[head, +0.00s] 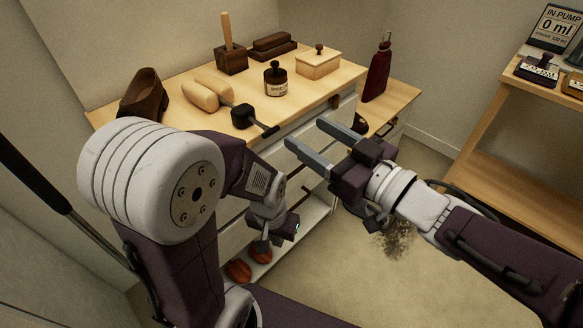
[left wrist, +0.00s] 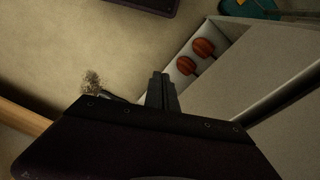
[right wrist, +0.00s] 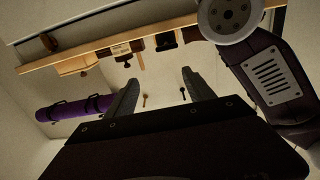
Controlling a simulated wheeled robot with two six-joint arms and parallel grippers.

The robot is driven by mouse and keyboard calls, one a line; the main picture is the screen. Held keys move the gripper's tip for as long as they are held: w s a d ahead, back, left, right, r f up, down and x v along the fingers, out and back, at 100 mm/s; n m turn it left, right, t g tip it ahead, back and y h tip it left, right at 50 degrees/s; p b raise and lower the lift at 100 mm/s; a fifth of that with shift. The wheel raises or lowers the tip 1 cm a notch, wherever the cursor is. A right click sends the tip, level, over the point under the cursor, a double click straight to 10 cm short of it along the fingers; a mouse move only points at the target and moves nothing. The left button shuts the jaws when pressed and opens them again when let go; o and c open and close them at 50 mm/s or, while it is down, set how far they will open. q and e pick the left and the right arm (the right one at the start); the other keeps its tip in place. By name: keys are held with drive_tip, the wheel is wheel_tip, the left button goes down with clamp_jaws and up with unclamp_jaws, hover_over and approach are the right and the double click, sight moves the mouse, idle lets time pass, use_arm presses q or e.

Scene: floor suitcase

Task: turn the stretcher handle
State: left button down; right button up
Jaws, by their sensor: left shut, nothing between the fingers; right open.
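The shoe stretcher lies on the wooden top of the cabinet in the head view. My left gripper (head: 262,245) hangs low in front of the cabinet. In the left wrist view (left wrist: 161,88) its fingers are together and empty.
A dark red bottle (head: 378,72) is to the right. Red-brown objects (head: 238,270) sit on the low shelf. A wooden shelf unit (head: 500,150) stands right.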

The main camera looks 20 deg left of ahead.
sight(273, 132)
use_arm(q)
wheel_tip(273, 132, down, 3)
drive_tip(key=shift+s+f+b, duration=0.1)
drive_tip(key=shift+b, duration=0.45)
use_arm(e)
drive_tip(key=f, duration=0.1)
drive_tip(key=s+a+f, duration=0.1)
drive_tip(key=f, duration=0.1)
drive_tip(key=shift+s+a+n+g, duration=0.15)
drive_tip(key=shift+s+n+g, duration=0.05)
drive_tip(key=shift+n+g, duration=0.1)
drive_tip(key=b+x, duration=0.3)
drive_tip(key=x, duration=0.5)
drive_tip(key=shift+a+b, duration=0.2)
drive_tip(key=shift+b, duration=0.2)
drive_tip(key=shift+w+a+r, duration=0.15)
drive_tip(key=shift+w+a, duration=0.05)
drive_tip(key=shift+a, duration=0.05)
use_arm(q)
wheel_tip(273, 132, down, 4)
drive_tip(key=shift+r, duration=0.1)
use_arm(e)
drive_tip(key=shift+c, duration=0.3)
clamp_jaws()
use_arm(q)
drive_tip(key=shift+a, duration=0.1)
